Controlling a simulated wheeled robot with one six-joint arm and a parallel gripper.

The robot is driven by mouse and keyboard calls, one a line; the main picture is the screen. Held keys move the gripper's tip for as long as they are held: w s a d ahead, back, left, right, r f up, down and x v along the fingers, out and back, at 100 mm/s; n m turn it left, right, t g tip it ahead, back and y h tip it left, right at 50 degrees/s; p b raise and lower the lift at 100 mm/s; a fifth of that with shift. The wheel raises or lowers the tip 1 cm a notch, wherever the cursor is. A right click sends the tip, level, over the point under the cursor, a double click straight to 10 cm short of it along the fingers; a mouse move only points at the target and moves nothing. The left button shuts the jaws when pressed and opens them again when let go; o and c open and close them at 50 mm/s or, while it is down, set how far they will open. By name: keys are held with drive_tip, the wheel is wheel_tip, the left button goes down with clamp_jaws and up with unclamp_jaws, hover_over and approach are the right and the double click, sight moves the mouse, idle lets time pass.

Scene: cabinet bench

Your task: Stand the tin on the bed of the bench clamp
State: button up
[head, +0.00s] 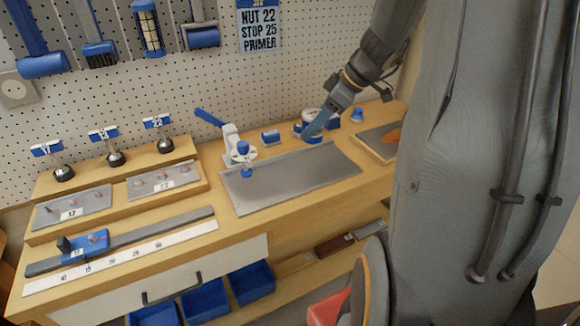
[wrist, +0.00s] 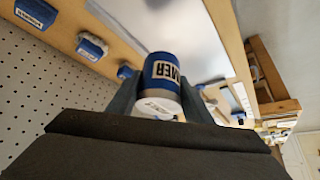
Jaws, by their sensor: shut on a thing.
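The tin (wrist: 163,80) is blue with a white label ending in "MER" and a pale end facing the wrist camera. My gripper (wrist: 158,95) is shut on it, one finger on each side. In the head view my gripper (head: 314,124) is over the back right of the bench, behind the grey plate; the finger partly hides the tin there. The bench clamp (head: 232,143), with a blue lever and a white arm, stands at the plate's back left, left of my gripper and apart from it. I cannot clearly make out its bed.
A grey plate (head: 290,180) with a low rim lies bare in front of the clamp. Small blue blocks (head: 270,137) stand along the back edge. Number-tagged posts and a blue slider on a rail (head: 92,243) are at left. A sign (head: 258,30) reads "NUT 22 STOP 25 PRIMER".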

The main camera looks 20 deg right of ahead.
wheel_tip(320, 180, down, 6)
drive_tip(key=shift+a+f+p, duration=0.1)
drive_tip(key=shift+a+p, duration=0.05)
drive_tip(key=shift+p, duration=0.45)
wheel_tip(320, 180, down, 4)
drive_tip(key=shift+r+p, duration=0.25)
drive_tip(key=shift+p, duration=0.1)
drive_tip(key=shift+f+b, duration=0.25)
drive_tip(key=shift+b, duration=0.1)
drive_tip(key=o, duration=1.2)
drive_tip(key=shift+r, duration=0.1)
